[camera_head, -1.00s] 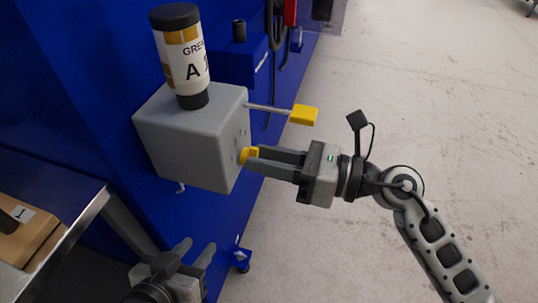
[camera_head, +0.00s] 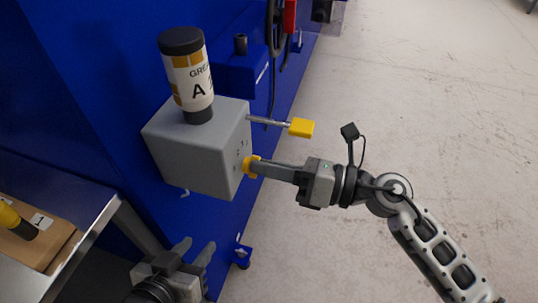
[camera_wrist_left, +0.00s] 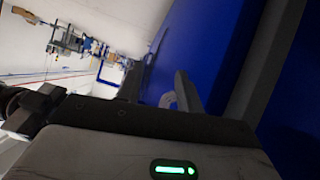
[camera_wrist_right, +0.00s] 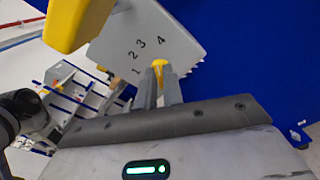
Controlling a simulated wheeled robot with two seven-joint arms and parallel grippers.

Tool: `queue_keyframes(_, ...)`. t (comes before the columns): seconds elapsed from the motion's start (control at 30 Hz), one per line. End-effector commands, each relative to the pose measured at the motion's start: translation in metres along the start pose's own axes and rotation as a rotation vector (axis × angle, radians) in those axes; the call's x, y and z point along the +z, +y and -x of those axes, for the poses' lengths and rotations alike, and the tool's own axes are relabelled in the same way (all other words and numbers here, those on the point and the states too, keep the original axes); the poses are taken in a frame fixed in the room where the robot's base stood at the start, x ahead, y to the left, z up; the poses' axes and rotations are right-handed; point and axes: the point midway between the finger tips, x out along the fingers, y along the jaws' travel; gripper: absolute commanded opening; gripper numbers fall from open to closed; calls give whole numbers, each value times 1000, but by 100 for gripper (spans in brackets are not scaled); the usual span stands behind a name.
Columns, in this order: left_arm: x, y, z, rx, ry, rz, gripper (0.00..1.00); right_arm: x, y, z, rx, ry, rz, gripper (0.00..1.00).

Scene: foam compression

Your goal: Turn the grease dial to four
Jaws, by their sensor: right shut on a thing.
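The grease box (camera_head: 190,150) is a grey cube on the blue machine, with a grease cartridge (camera_head: 187,75) upright on top. Its yellow dial (camera_head: 248,166) is on the right face. My right gripper (camera_head: 258,168) is shut on the dial, its fingers seen nearly edge-on in the head view. In the right wrist view, the dial (camera_wrist_right: 159,65) shows between the fingertips, below the printed numbers 1 to 4 (camera_wrist_right: 145,50). The fingers partly hide it, so I cannot tell which number it points to. My left gripper (camera_head: 198,248) is open and empty, low beside the machine.
A metal lever with a yellow handle (camera_head: 301,127) sticks out of the box above my right gripper. A metal-edged table (camera_head: 85,235) at the lower left bears a wooden block (camera_head: 50,245) with a yellow and black tool. The floor (camera_head: 430,110) at the right is clear.

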Motion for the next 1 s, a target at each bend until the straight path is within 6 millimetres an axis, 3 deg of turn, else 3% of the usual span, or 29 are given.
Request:
queue_keyframes(0.23, -16, 0, 3, -4, -12, 8, 36, 3, 1, 0, -2, 2, -195, 0)
queue_keyframes(0.5, -16, 0, 7, -6, -36, 19, 36, 2, 0, 0, -2, 1, -341, 0)
queue_keyframes(1.0, -17, -2, 5, -15, -41, 5, 36, 0, -2, 0, -1, 0, -412, 0)
